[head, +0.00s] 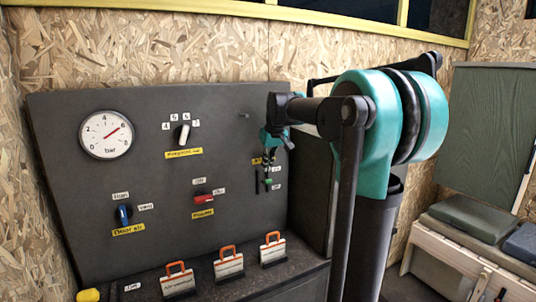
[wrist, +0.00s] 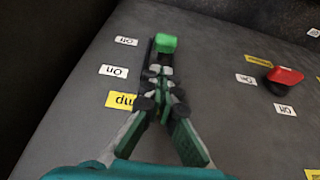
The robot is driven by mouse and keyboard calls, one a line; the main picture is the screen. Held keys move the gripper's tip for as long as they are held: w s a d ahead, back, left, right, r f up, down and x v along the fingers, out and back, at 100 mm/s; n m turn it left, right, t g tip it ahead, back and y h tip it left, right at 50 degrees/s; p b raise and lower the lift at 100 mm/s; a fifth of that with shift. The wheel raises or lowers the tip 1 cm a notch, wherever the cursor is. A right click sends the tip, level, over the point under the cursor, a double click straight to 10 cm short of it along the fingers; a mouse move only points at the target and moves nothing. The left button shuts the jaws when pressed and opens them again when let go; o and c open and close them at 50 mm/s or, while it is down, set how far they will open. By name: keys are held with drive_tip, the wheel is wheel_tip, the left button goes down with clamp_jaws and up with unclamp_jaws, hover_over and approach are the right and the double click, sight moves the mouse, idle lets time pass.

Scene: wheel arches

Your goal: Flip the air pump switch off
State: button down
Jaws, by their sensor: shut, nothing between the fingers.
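The air pump switch is a green knob (wrist: 166,43) on a dark slot in the grey panel. In the wrist view its knob is at the top end of the slot, beside the white "Off" label (wrist: 126,41); the "On" label (wrist: 114,71) lies below. A yellow label (wrist: 122,100) ending in "mp" is partly hidden by a finger. My gripper (wrist: 160,73) is shut and empty, its fingertips just below the knob; I cannot tell if they touch it. In the head view my gripper (head: 272,150) is at the panel's right side, above the switch (head: 267,182).
A red rotary handle (head: 204,198), blue handle (head: 124,214), white selector knob (head: 183,136) and pressure gauge (head: 105,135) are on the panel (head: 75,150). Several orange-handled clips stand on the ledge below. A small peg (head: 243,115) sticks out above my gripper.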

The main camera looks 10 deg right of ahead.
sight(269, 182)
drive_tip(key=shift+s+d+f, duration=0.1)
drive_tip(key=shift+s+f, duration=0.2)
drive_tip(key=shift+f, duration=0.3)
drive_tip(key=shift+s+d+f, duration=0.1)
drive_tip(key=shift+s+f, duration=0.15)
drive_tip(key=shift+f, duration=0.3)
drive_tip(key=shift+s+f+t, duration=0.25)
drive_tip(key=shift+s+t, duration=0.05)
drive_tip(key=shift+t, duration=0.3)
drive_tip(key=shift+s+d+f+t+y, duration=0.2)
drive_tip(key=shift+s+f+t+y, duration=0.35)
drive_tip(key=shift+t, duration=0.35)
drive_tip(key=shift+s+d+f+t+y, duration=0.1)
drive_tip(key=shift+s+f+t+y, duration=0.1)
drive_tip(key=shift+f+t, duration=0.3)
drive_tip(key=shift+s+f+t+y, duration=0.1)
drive_tip(key=shift+f+t+y, duration=0.1)
drive_tip(key=shift+t, duration=0.5)
drive_tip(key=shift+r, duration=0.1)
drive_tip(key=shift+r, duration=0.7)
drive_tip(key=shift+r, duration=0.1)
